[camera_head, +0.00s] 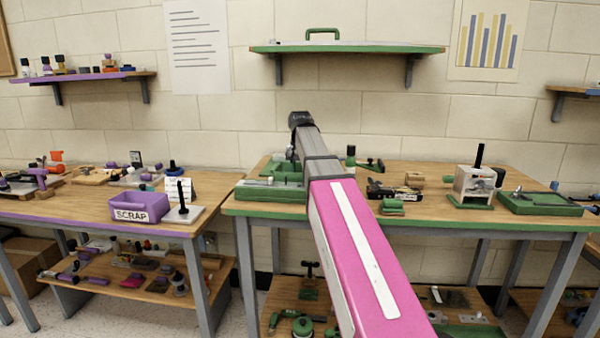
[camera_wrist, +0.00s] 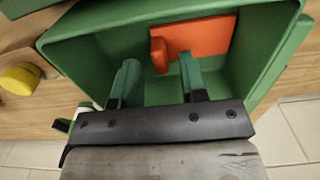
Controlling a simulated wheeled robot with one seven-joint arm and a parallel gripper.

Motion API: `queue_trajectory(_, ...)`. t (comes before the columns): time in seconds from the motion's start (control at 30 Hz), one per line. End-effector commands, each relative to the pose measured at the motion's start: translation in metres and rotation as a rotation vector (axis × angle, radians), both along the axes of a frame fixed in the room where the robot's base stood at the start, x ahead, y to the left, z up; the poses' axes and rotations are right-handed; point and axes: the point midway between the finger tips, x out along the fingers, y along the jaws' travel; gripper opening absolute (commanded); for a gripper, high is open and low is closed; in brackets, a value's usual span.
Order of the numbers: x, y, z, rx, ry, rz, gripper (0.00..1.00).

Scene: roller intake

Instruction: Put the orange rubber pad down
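The orange rubber pad (camera_wrist: 200,38) lies inside a green bin (camera_wrist: 82,50) in the wrist view, towards its far wall. It has a broad flat part and a smaller upright-looking part at its left end. My gripper (camera_wrist: 158,62) reaches over the bin with its two fingers well apart and nothing between them. The right fingertip overlaps the pad's lower edge in the picture; I cannot tell whether it touches. The left fingertip is apart from the pad. In the head view my arm hides the gripper, and the pad cannot be made out.
The bin stands on a wooden bench with a green edge (camera_head: 500,225). A yellow round knob (camera_wrist: 20,79) is left of the bin. To the right in the head view are a grey fixture (camera_head: 474,186) and a green tray (camera_head: 540,204). A purple scrap bin (camera_head: 140,207) is on the left bench.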

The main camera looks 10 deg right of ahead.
Motion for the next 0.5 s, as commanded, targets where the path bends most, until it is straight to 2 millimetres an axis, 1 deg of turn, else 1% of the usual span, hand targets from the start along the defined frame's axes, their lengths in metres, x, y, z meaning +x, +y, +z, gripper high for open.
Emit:
queue_trajectory(0.17, 0.002, 0.000, 0.027, 0.000, -0.002, 0.000, 0.39)
queue_trajectory(0.3, 0.002, 0.000, 0.054, 0.000, -0.003, 0.000, 0.39)
queue_trajectory(0.5, 0.002, 0.000, 0.089, 0.000, -0.001, 0.000, 0.39)
